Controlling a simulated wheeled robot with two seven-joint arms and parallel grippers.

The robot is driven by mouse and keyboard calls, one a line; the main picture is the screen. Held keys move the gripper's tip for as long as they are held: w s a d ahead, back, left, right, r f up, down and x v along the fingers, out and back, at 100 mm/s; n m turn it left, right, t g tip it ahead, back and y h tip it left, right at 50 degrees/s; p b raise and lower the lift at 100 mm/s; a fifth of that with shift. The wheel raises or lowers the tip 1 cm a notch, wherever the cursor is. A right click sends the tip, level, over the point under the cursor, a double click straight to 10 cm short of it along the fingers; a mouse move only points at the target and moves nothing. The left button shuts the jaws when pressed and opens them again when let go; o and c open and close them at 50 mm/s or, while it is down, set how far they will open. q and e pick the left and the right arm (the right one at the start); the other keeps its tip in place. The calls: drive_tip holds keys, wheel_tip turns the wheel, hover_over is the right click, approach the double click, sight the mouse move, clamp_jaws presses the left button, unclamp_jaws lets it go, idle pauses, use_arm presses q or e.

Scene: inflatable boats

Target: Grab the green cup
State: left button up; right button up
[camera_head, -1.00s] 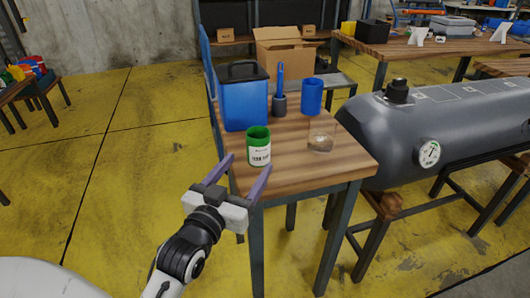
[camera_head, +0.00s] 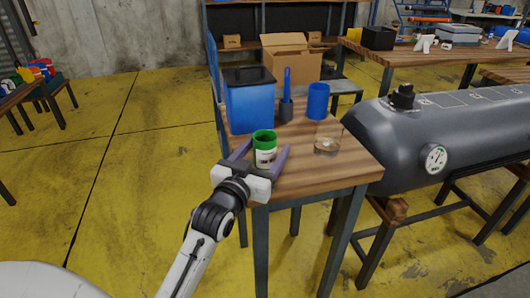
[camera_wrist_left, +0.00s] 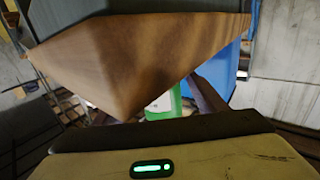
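The green cup (camera_head: 264,147), with a white label, stands upright on the wooden table (camera_head: 318,180) near its left edge in the head view. My left gripper (camera_head: 262,160) is open, with one purple finger on each side of the cup. I cannot tell whether the fingers touch it. In the left wrist view the green cup (camera_wrist_left: 168,103) shows partly, beside one finger (camera_wrist_left: 208,97) and partly hidden by the table corner (camera_wrist_left: 130,62). My right gripper is not in view.
Behind the cup stand a blue container (camera_head: 249,102), a brush holder (camera_head: 285,108) and a blue cup (camera_head: 318,101). A glass bowl (camera_head: 327,147) sits to the right. A grey tank (camera_head: 450,135) is beside the table.

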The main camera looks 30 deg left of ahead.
use_arm(q)
drive_tip(key=c, duration=1)
drive_tip(key=shift+c, duration=0.2)
drive_tip(key=shift+r, duration=0.25)
